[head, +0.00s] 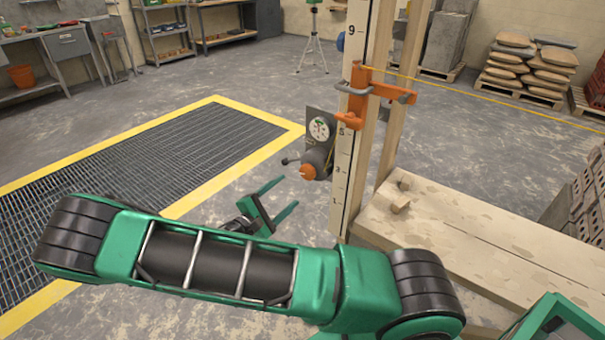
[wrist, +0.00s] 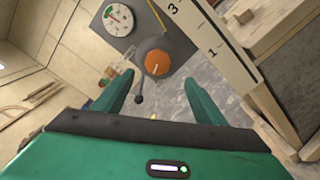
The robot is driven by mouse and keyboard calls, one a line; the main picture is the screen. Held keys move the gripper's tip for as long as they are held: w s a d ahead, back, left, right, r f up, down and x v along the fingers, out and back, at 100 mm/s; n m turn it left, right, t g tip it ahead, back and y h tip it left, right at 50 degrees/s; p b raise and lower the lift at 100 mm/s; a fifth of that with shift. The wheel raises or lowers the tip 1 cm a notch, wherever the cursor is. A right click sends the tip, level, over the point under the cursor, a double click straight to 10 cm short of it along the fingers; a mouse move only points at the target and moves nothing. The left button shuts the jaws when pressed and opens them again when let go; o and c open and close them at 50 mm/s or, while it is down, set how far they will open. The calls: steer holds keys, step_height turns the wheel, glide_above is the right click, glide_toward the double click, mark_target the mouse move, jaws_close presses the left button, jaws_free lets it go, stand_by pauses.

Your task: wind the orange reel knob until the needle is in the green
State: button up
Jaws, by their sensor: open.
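The orange reel knob (head: 308,172) sits on the front of a dark reel (head: 319,158) mounted beside the upright measuring board. In the wrist view the orange knob (wrist: 157,63) faces me, with a dark crank arm and ball end beside it. The gauge (head: 320,129) is a round white dial on a dark plate above the reel; it also shows in the wrist view (wrist: 118,19). Its needle is too small to read against the coloured zones. My gripper (head: 284,195) is open and empty, below and left of the knob, its fingers apart from it. In the wrist view my gripper (wrist: 160,88) points toward the knob.
The numbered measuring board (head: 343,170) stands right of the reel, with an orange clamp (head: 358,95) and a yellow line on it. A wooden bench (head: 480,230) fills the right. A yellow-edged floor grate (head: 130,160) lies left. Floor behind the reel is clear.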

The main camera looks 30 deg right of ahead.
mark_target(305, 174)
steer(key=w+d+n, duration=0.1)
steer(key=d+n, duration=0.2)
steer(key=w+d+n, duration=0.1)
steer(key=d+n, duration=0.2)
steer(key=w+d+n, duration=0.2)
steer(key=d+n, duration=0.1)
steer(key=n, duration=0.1)
steer(key=shift+d+r, duration=0.15)
steer(key=shift+d, duration=0.2)
stand_by(0.3)
steer(key=c, duration=1)
steer(key=shift+c, duration=0.2)
steer(key=m, duration=0.4)
steer(key=shift+a+m, duration=0.1)
steer(key=shift+m, duration=0.3)
